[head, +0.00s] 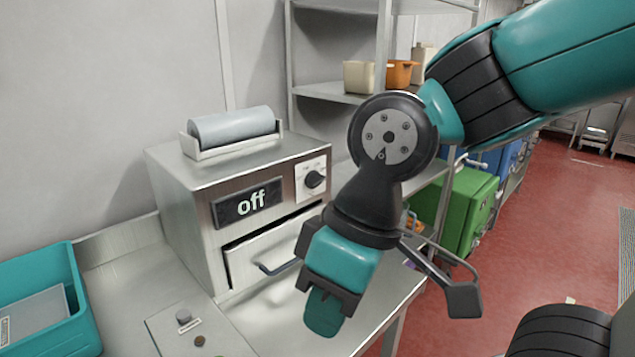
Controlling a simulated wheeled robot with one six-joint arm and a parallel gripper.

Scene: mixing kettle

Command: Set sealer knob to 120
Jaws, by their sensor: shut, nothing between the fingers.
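The sealer is a steel box (172,205) on the steel counter, left of centre in the head view. Its dark display (246,203) reads "off". The black sealer knob (314,180) sits on a white dial plate (301,189) at the upper right of the front face. The dial's markings are too small to read. My gripper (322,316) is shut and empty. It points down in front of the sealer, below and apart from the knob. My arm is right of the knob and does not cover it.
A drawer front (268,247) with a dark handle (280,269) is under the display. A grey roll (231,126) lies on top. A teal bin (72,287) stands at left. A small control panel (172,335) lies on the counter. Green containers (468,205) stand behind my arm. Red floor is open at right.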

